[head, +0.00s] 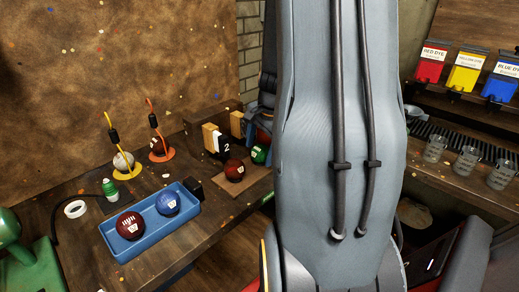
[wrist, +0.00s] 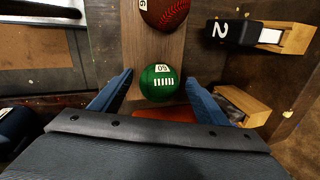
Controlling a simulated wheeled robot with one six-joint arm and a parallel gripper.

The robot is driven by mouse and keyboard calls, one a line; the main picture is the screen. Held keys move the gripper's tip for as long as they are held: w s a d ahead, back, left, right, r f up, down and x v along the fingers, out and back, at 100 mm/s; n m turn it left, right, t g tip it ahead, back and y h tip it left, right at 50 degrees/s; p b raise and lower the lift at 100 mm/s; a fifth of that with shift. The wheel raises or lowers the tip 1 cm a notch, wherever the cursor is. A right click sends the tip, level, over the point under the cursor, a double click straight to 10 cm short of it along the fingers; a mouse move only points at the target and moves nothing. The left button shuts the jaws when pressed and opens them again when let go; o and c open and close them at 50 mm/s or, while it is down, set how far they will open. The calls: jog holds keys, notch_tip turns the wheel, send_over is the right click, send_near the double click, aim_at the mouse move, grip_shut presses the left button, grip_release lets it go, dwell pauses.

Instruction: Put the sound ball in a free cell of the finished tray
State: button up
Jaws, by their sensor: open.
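In the wrist view a green ball (wrist: 159,84) with a white label and stripe marks lies between the two blue fingers of my gripper (wrist: 158,78), which is open with gaps on both sides. A dark red ball (wrist: 166,12) lies beyond it on the same wooden strip. In the head view the green ball (head: 260,154) and the dark red ball (head: 234,171) also show, partly beside my arm. A blue tray (head: 137,252) holds a dark red ball (head: 129,225) and a blue ball (head: 168,203). I cannot tell which tray is called finished.
Two balls, one pale (head: 123,162) and one dark (head: 158,147), sit at yellow and orange stands. A number 2 marker (wrist: 222,30) and wooden blocks (wrist: 243,104) stand right of the green ball.

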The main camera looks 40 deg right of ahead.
jog(key=v, duration=1.2)
jog(key=s+a+f+n, duration=0.2)
jog(key=a+n, duration=0.4)
jog(key=a, duration=0.3)
jog(key=s+a+f+n+g, duration=0.1)
jog(key=a+f+n, duration=0.4)
jog(key=a, duration=0.4)
jog(key=s+a+f+n+g, duration=0.1)
jog(key=s+a+f+n, duration=0.1)
jog(key=a+n, duration=0.5)
jog(key=shift+s+a+f+b, duration=0.15)
jog(key=shift+a+f, duration=0.3)
jog(key=shift+a, duration=0.25)
jog(key=shift+s+a+f+b, duration=0.15)
jog(key=shift+a+f, duration=0.3)
jog(key=shift+a, duration=0.3)
